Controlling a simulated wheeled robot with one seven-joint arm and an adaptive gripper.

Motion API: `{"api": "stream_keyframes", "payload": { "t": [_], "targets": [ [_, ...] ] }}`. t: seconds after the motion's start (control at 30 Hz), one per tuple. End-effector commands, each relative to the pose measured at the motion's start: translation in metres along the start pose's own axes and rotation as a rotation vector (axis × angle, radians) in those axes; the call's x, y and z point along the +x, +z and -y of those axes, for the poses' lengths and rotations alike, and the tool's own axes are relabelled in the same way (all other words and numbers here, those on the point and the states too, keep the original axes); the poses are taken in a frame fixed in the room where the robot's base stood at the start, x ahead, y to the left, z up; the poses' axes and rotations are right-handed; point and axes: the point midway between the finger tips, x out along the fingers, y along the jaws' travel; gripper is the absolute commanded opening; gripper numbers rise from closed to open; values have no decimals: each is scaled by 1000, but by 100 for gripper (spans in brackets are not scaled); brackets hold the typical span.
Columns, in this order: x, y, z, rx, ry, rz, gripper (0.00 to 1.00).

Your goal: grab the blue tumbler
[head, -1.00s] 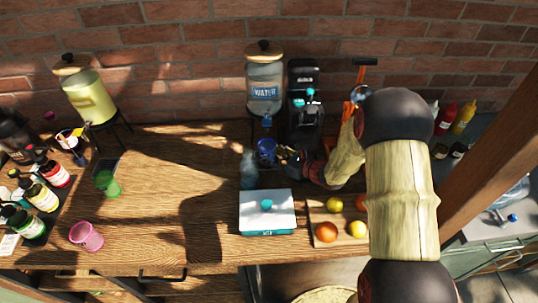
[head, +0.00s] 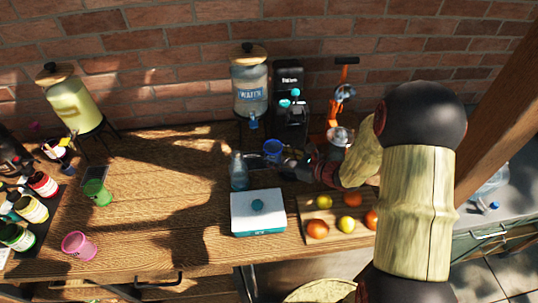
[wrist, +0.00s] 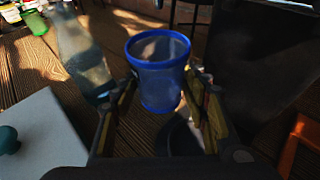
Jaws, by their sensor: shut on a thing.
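The blue tumbler (head: 273,149) is upright, below and right of the water dispenser in the head view. In the wrist view the tumbler (wrist: 160,72) stands between the two fingers of my gripper (wrist: 163,105), with its open rim facing up. My gripper (head: 285,158) reaches it from the right and is shut on it. The fingers touch its sides. Whether its base touches the table or hangs just above it, I cannot tell.
A clear bottle (head: 239,171) stands close left of the tumbler, and a white box (head: 258,212) is in front. A board (head: 312,233) with fruit lies front right. The water dispenser (head: 250,85) and a black machine (head: 289,95) stand behind. The table's left middle (head: 165,190) is clear.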

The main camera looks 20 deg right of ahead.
Motion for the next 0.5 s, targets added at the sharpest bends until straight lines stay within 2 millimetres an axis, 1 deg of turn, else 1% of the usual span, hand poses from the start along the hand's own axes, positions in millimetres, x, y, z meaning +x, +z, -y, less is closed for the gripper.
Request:
{"api": "stream_keyframes", "payload": {
  "t": [0.03, 0.2, 0.5],
  "targets": [
    [-7, 2, 0, 0, -2, 1, 14],
    [-25, 4, 1, -1, -3, 0, 14],
    [-49, 7, 0, -1, -1, 1, 14]
  ]
}}
